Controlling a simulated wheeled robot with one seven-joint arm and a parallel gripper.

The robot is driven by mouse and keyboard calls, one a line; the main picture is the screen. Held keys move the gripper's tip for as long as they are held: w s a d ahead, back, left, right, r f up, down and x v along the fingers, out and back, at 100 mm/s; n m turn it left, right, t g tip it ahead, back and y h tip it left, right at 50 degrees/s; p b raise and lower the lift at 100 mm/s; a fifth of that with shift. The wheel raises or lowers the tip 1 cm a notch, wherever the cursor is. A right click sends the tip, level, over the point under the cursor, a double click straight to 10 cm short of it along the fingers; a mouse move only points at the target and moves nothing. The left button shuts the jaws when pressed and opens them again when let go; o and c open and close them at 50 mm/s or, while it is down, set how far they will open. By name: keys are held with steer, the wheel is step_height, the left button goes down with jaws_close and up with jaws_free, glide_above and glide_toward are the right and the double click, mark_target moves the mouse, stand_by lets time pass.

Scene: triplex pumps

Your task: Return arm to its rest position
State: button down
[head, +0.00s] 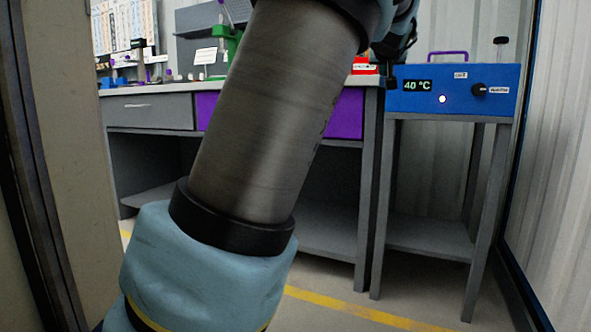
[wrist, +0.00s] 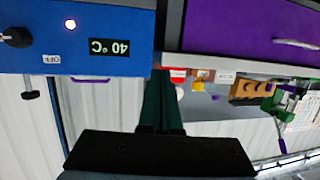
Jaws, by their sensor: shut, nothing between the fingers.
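My arm (head: 265,120) crosses the middle of the head view, rising from bottom left to top right, with a grey link between black rings and a blue joint cover below. Its wrist end is partly cut off at the top. My gripper shows in the wrist view as two dark green fingers (wrist: 162,90) close together on a black base. The fingers are shut with nothing between them. They point toward the gap between the blue device and the purple-drawer bench in that view, which is upside down. How far the fingertips are from the bench cannot be told.
A blue heater box (head: 455,89) reading 40 °C stands on a grey stand (head: 430,232) at the right. A grey bench (head: 150,110) with a purple drawer (head: 345,115) is behind my arm. Red, yellow and brown items and a green holder (head: 222,42) are on it. Walls flank both sides.

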steer(key=s+a+f+n+g+y+p, duration=0.3)
steer(key=a+f+g+p, duration=0.35)
steer(key=a+f, duration=1.4)
steer(key=s+a+f+g+p, duration=0.2)
steer(key=s+a+f, duration=0.1)
steer(key=s, duration=0.5)
steer(key=s+a+f+m+g+p, duration=0.1)
steer(key=s+a+f+g+p, duration=0.15)
steer(key=s, duration=0.55)
steer(key=s+a+f+g+p, duration=0.1)
steer(key=s+a+f+g, duration=0.2)
steer(key=s, duration=0.6)
step_height(320, 180, up, 38)
steer(key=a+t+p, duration=0.1)
steer(key=p, duration=3.7)
steer(key=shift+y, duration=0.4)
